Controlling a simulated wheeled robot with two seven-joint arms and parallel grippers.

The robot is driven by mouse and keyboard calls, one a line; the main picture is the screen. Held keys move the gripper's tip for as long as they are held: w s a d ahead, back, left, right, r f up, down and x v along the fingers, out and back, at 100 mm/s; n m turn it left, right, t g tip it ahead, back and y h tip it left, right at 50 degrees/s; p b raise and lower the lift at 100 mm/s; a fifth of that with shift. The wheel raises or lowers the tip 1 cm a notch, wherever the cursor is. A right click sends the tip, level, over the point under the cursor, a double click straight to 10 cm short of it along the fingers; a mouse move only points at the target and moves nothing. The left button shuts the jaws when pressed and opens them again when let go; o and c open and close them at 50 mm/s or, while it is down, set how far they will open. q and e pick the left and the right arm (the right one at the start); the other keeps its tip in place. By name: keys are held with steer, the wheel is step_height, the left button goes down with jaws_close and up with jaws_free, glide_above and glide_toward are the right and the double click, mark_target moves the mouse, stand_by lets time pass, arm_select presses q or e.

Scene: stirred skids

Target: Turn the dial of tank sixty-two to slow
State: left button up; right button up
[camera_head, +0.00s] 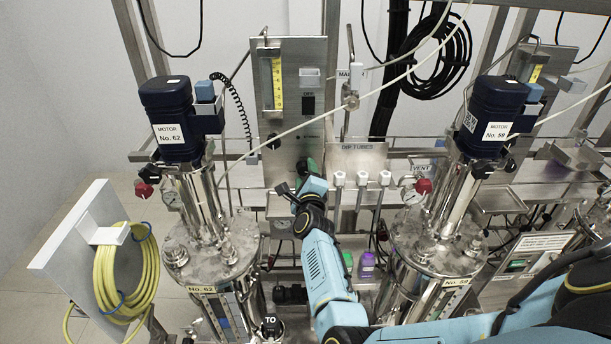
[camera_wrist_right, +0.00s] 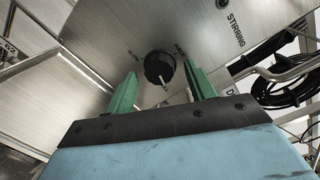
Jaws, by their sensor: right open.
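Tank sixty-two (camera_head: 213,255) is the steel vessel at the left in the head view, under a dark blue motor (camera_head: 172,118) labelled No. 62. A steel panel (camera_head: 291,75) stands behind it. In the right wrist view a round black dial (camera_wrist_right: 160,66) with a pale pointer mark sits on a steel plate. My right gripper (camera_head: 305,168) is at the panel's lower part. It is open, its green fingers on either side of the dial, with visible gaps. My left gripper is out of view.
A yellow hose coil (camera_head: 127,270) hangs at the left. A purple-capped bottle (camera_head: 367,265) stands lower down.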

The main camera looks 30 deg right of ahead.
steer(key=p+v, duration=0.4)
steer(key=v, duration=0.9)
steer(key=shift+s+a, duration=0.15)
